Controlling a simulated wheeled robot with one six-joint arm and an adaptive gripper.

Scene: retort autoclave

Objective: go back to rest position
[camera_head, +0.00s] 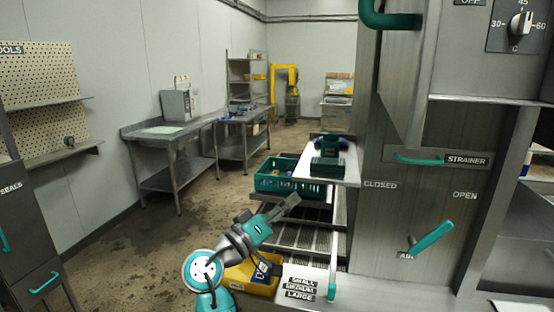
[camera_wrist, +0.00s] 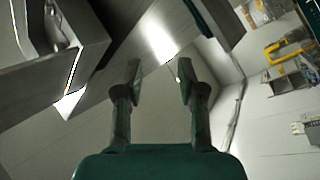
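My arm rises from the bottom middle of the head view, and my gripper (camera_head: 292,200) points up and to the right, in front of the green crate. In the wrist view my gripper (camera_wrist: 159,78) shows two fingers standing apart with nothing between them, so it is open and empty. Behind the fingers are pale and grey metal surfaces, tilted in the picture.
The steel machine panel fills the right, with an AIR lever (camera_head: 431,237) and a STRAINER handle (camera_head: 420,160). A green crate (camera_head: 284,190) stands on a rack, with a yellow bin (camera_head: 262,283) below. Workbenches (camera_head: 172,141) line the left wall. The floor between is clear.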

